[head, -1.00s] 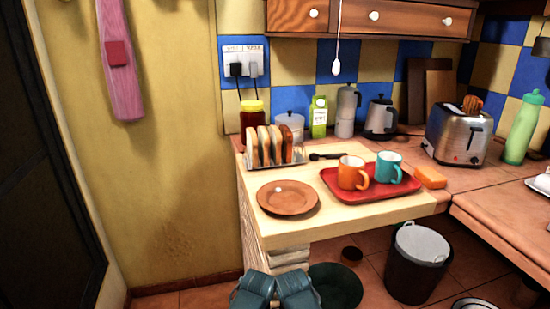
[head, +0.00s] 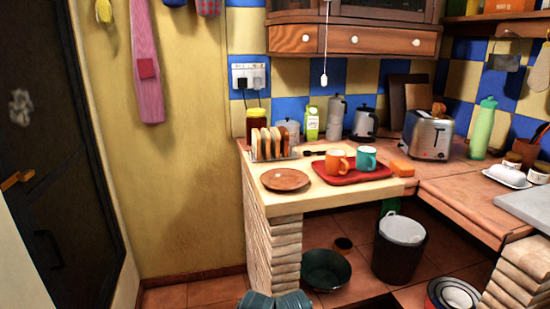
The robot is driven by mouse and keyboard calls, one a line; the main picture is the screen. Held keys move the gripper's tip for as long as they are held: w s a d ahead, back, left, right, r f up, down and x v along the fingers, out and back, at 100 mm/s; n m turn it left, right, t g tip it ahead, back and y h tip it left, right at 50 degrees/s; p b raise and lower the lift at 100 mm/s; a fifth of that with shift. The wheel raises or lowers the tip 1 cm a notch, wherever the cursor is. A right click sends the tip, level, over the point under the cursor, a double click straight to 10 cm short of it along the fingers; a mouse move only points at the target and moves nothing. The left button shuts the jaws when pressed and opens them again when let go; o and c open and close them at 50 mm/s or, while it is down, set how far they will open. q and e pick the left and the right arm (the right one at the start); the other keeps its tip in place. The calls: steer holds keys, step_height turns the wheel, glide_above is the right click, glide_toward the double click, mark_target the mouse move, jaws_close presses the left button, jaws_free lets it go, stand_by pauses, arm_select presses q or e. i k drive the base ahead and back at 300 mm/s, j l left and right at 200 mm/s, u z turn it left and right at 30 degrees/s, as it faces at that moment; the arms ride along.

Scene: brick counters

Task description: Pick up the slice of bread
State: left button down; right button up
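Several slices of bread (head: 265,143) stand upright in a toast rack (head: 286,157) near the back left of the wooden counter top. The slice at the right end looks browner than the others. Another browned piece of bread (head: 438,110) sticks out of the top of the metal toaster (head: 428,137) on the right. Which slice is meant cannot be told from the picture. Neither gripper shows; only blue parts of my own body are at the bottom edge, well in front of and below the bread.
A brown plate (head: 285,180) lies in front of the rack. A red tray (head: 378,174) holds orange and teal mugs to its right. A jar, bottle and pots stand behind. A bin (head: 399,250) and a dark bowl (head: 326,270) stand on the floor below.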

mark_target(439, 109)
steer(key=i+l+u, duration=0.25)
steer(key=l, duration=0.3)
steer(key=i+l+u, duration=0.25)
steer(key=i+l, duration=0.15)
steer(key=l, duration=0.25)
steer(key=z, duration=1.45)
steer(key=l+u, duration=0.2)
steer(key=u, duration=0.2)
